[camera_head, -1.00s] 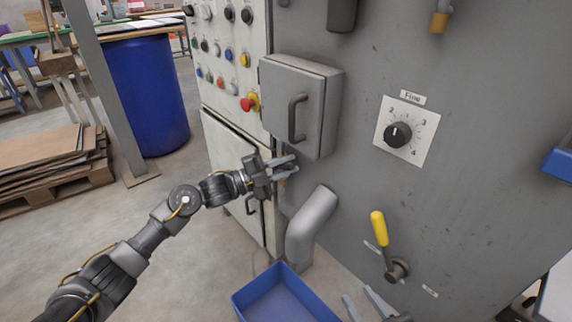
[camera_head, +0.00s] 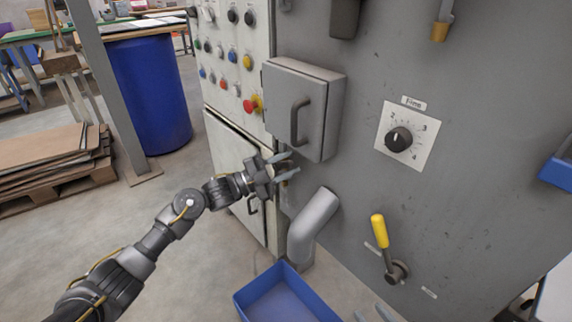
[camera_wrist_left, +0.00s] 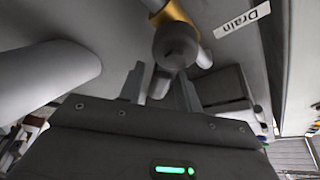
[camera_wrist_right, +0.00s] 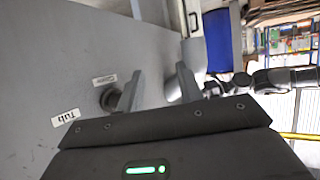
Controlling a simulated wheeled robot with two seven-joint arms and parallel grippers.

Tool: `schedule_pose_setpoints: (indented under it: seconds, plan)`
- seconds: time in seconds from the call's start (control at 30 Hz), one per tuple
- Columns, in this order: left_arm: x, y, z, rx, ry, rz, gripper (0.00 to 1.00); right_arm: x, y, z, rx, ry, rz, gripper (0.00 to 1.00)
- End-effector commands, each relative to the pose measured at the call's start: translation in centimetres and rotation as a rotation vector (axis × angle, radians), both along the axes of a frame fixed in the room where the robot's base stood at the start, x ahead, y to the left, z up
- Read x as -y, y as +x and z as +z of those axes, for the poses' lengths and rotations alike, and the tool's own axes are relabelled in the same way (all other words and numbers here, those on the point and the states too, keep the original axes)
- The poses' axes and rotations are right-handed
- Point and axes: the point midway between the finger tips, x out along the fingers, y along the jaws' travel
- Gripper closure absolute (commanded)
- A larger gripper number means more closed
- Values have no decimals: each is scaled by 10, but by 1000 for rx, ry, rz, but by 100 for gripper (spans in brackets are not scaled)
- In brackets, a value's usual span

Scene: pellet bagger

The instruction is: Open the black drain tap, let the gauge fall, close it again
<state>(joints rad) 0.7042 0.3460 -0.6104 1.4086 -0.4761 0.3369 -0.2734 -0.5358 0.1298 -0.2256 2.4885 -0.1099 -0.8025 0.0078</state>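In the left wrist view, a dark tap part with a round end (camera_wrist_left: 178,45) sits on a brass-coloured fitting (camera_wrist_left: 168,13) beside the "Drain" label (camera_wrist_left: 243,20). My left gripper (camera_wrist_left: 160,82) is open, and the tap's round end lies just ahead of and between its fingers; contact cannot be told. In the head view my left gripper (camera_head: 287,166) is at the machine's lower left edge, mostly hiding the tap. My right gripper (camera_wrist_right: 160,76) is open and empty near the grey panel; only its fingertips show at the head view's bottom edge. No gauge is identifiable.
A grey bent pipe (camera_head: 312,225) stands close right of my left gripper, above a blue bin (camera_head: 243,304). A grey box with a handle (camera_head: 300,105) juts out above. A yellow-handled lever (camera_head: 379,232) and a "Fine" dial (camera_head: 398,139) are further right.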

Motion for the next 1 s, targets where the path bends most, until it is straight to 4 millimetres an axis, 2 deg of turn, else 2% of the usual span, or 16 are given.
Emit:
schedule_pose_setpoints:
  seconds: [0.3,0.43,0.8,1.0]
  plan:
    - [0,0,0,1,0,-1,58,0,0,0,0,0,0,64]
    - [-8,-3,-2,0,1,1,58,1,0,0,-5,-2,-1,64]
    - [-68,-34,-18,-2,3,1,58,9,-6,-11,-87,-34,-21,64]
    - [-89,-44,-23,0,0,1,58,12,-10,-16,-114,-40,-26,64]
